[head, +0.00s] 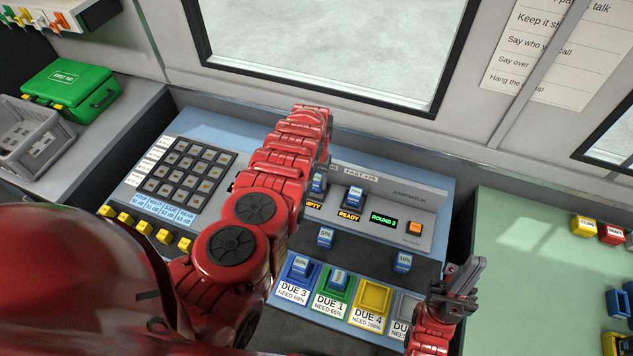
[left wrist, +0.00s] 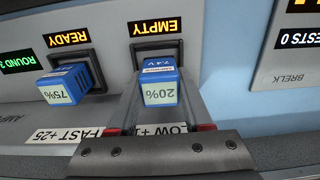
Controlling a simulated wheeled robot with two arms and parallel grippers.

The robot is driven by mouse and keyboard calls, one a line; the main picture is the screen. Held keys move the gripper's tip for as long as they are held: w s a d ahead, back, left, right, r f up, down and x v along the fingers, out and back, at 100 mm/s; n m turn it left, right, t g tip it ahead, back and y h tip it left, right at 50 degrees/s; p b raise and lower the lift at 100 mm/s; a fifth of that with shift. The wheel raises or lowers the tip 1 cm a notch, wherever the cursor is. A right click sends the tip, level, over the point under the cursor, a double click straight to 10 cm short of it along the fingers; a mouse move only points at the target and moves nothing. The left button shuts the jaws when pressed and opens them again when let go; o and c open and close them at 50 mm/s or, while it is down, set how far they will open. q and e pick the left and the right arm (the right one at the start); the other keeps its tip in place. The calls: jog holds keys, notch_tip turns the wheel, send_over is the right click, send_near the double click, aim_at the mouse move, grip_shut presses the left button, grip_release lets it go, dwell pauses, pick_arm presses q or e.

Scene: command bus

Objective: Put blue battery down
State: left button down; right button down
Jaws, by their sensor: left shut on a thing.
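In the head view the battery (head: 317,183) shows beside my left arm, which hides most of the gripper. Another blue battery, marked 75% (left wrist: 65,86), sits in the neighbouring slot reading READY; it also shows in the head view (head: 354,196). My right gripper (head: 463,268) looks open and empty at the lower right.
Blue batteries marked 5% (head: 325,237) and 19% (head: 402,262) stand on the console's dark strip. Coloured trays lie in front; the blue DUE 3 tray (head: 293,294) and green DUE 1 tray (head: 331,304) hold batteries. The yellow DUE 4 tray (head: 371,298) is empty. A keypad (head: 187,172) is at left.

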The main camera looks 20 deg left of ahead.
pick_arm(q)
jog(key=shift+f, duration=0.45)
jog(key=shift+d+f, duration=0.1)
jog(key=shift+f, duration=0.2)
jog(key=shift+c, duration=1.6)
grip_release()
jog(key=shift+r, duration=0.15)
